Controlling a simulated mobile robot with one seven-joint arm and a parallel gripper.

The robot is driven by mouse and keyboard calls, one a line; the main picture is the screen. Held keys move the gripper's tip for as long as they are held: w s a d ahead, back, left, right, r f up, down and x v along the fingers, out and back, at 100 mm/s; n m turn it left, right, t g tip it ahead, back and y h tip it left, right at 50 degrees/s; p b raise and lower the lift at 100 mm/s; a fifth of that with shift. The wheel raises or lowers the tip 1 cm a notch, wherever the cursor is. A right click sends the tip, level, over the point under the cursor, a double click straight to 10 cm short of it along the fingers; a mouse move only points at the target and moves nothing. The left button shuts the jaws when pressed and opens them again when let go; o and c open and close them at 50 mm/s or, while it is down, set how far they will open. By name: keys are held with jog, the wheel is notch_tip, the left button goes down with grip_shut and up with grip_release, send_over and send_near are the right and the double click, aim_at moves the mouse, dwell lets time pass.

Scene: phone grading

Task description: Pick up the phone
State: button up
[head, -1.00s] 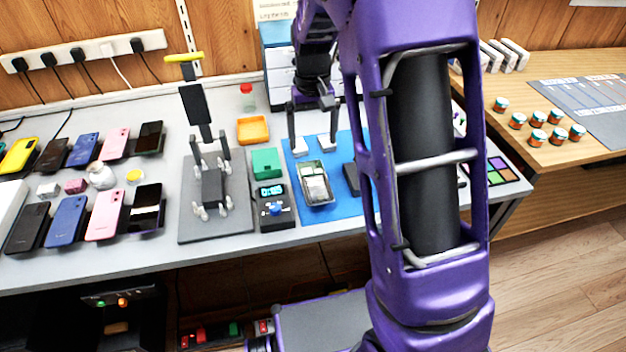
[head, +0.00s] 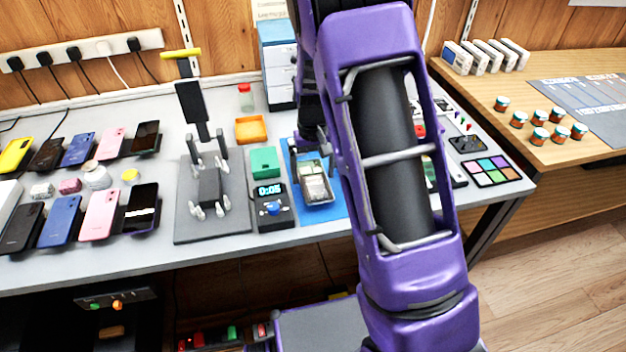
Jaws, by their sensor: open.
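Several phones lie in two rows at the left of the table: a front row with a black (head: 22,229), a blue (head: 60,222), a pink (head: 100,215) and another black phone (head: 142,208), and a back row with a yellow one (head: 15,155) at its left end. A metal tray (head: 330,197) with pale contents stands on the blue mat (head: 331,211). My gripper (head: 309,148) is open above the back of the mat, just behind the tray and far right of the phone rows. My arm hides the mat's right part.
A grey stand with clamps (head: 210,187), a timer box (head: 272,207), a green box (head: 264,162) and an orange tray (head: 251,130) stand left of the mat. A color palette (head: 492,170) is at the right. Jars (head: 540,137) stand on the wooden table.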

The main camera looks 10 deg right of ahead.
jog(key=shift+f, duration=0.2)
dwell(0.5)
jog(key=shift+c, duration=0.3)
jog(key=c, duration=1.1)
